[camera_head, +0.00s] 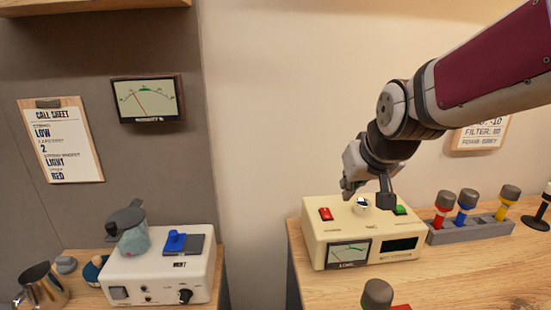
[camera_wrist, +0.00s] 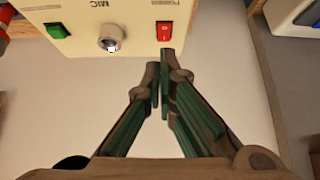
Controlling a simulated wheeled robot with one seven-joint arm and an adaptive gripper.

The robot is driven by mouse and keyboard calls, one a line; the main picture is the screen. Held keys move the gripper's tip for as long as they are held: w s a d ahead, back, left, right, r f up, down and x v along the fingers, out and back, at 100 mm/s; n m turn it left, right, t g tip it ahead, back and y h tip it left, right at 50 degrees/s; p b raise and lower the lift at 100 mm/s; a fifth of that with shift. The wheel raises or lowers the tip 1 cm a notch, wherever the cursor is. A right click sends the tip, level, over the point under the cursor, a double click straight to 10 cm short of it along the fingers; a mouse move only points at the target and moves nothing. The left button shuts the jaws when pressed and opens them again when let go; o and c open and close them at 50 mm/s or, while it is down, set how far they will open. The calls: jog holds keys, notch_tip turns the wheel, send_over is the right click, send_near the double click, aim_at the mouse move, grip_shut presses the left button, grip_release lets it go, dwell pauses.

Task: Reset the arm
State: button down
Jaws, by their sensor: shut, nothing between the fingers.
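My gripper (camera_head: 348,190) is above the cream amp box (camera_head: 320,237), which stands on the right wooden counter. In the wrist view its two fingers meet, and the gripper (camera_wrist: 159,82) is shut and empty. The fingertips appear just below the red switch (camera_wrist: 164,31) in that view and seem apart from it. The red switch also shows in the head view (camera_head: 326,214), at the box's left. A silver knob (camera_wrist: 111,38) and a green switch (camera_wrist: 58,31) are beside it. My arm reaches in from the upper right.
A grey rack (camera_head: 465,230) with several coloured jacks stands right of the box. A dark-topped knob (camera_head: 377,293) is in front. On the left counter are a white device (camera_head: 130,280) and a metal pitcher (camera_head: 43,288). A gap separates the counters.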

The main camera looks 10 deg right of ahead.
jog(key=s+g, duration=0.3)
jog(key=s, duration=2.1)
jog(key=shift+s+a+f, duration=0.2)
jog(key=shift+a+f, duration=0.15)
